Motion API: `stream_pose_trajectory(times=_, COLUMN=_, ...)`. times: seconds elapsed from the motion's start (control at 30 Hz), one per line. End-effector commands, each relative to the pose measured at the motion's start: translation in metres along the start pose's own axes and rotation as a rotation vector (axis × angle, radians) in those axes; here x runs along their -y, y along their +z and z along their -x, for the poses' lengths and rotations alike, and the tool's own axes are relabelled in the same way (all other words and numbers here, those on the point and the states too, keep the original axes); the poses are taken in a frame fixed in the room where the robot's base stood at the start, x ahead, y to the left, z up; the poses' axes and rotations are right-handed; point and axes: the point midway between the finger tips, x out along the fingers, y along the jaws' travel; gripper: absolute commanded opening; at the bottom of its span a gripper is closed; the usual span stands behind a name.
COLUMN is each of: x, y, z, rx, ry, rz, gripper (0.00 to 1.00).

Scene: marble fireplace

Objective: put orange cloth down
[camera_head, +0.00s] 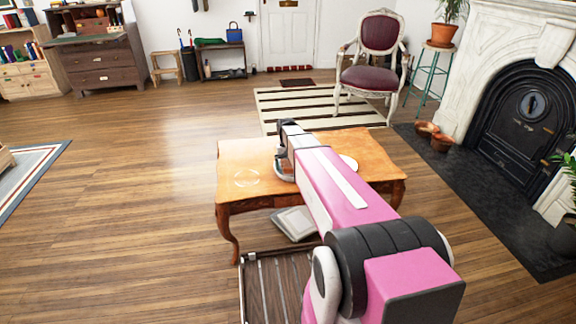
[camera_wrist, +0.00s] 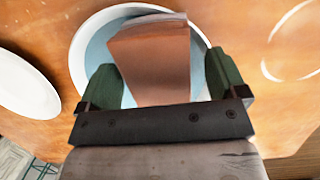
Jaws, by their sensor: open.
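The orange cloth (camera_wrist: 150,70) is a folded, block-like orange-brown piece in the wrist view. It lies in a bowl (camera_wrist: 86,40) with a white rim and pale blue inside, on the wooden table (camera_wrist: 250,90). My gripper (camera_wrist: 160,62) is open, with one green finger on each side of the cloth. A gap shows at the right finger; whether the left finger touches cannot be told.
A white plate (camera_wrist: 25,85) lies beside the bowl and shows partly in the head view (camera_head: 349,162). A clear round dish (camera_head: 246,178) is at the table's left. An armchair (camera_head: 375,62) and fireplace (camera_head: 470,50) stand beyond; open floor (camera_head: 120,190) lies left.

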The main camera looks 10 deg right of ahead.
Motion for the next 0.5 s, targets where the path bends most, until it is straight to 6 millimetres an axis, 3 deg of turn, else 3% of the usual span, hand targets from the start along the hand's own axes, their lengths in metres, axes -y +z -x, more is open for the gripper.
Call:
stream_pose_trajectory(times=0.17, x=0.0, y=0.004, z=0.012, rx=-0.001, ry=0.0, rz=0.0, gripper=0.91)
stream_pose_trajectory(times=0.5, x=0.0, y=0.002, z=0.073, rx=-0.002, ry=0.0, rz=0.0, gripper=0.91)
